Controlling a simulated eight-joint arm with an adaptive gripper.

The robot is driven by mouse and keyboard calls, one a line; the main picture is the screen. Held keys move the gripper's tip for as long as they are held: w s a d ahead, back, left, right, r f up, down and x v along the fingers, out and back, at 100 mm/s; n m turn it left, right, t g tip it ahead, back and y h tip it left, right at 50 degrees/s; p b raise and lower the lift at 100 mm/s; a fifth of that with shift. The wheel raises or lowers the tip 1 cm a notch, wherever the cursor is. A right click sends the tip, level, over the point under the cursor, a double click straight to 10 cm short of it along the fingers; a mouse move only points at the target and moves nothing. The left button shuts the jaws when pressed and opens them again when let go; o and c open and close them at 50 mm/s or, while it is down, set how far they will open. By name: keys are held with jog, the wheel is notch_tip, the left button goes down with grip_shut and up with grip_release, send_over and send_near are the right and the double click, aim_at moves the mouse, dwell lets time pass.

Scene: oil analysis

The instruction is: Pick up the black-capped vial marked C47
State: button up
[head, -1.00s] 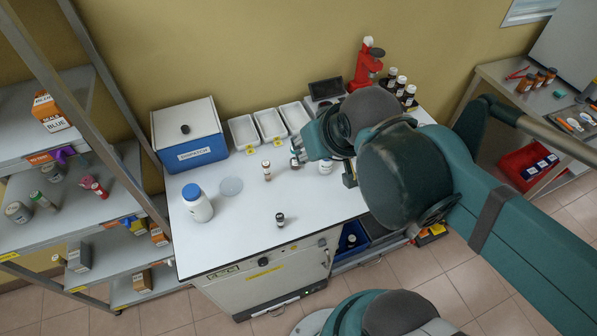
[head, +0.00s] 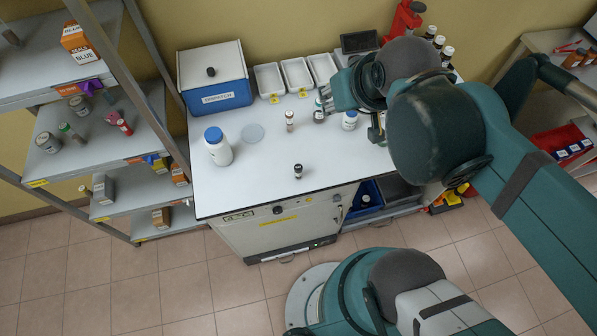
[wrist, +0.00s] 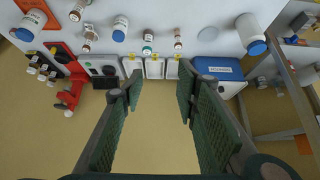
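A small dark vial with a black cap (head: 298,171) stands upright alone near the bench's front edge; its marking is too small to read. Other small vials stand farther back: a brown and white one (head: 289,121), one with a teal cap (wrist: 148,36), and a white one with a blue cap (head: 349,121). I cannot read C47 on any. My gripper (wrist: 160,84) is open and empty, its fingers wide apart, above the back of the bench. In the head view its fingers are partly hidden.
A large blue-capped white bottle (head: 218,147) and a clear disc (head: 252,133) stand at left. A blue and white box (head: 214,78) and white trays (head: 297,75) line the back. Several dark bottles (head: 438,43) and a red device (head: 402,20) are back right.

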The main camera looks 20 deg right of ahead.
jog(key=shift+o, duration=0.5)
jog(key=n+g+b, duration=0.6)
jog(key=n+g, duration=0.1)
jog(key=n, duration=1.1)
send_over(299, 166)
notch_tip(299, 166, down, 25)
jog(key=shift+w+d, duration=0.1)
jog(key=shift+w, duration=0.05)
jog(key=shift+f, duration=0.55)
jog(key=shift+f, duration=1.3)
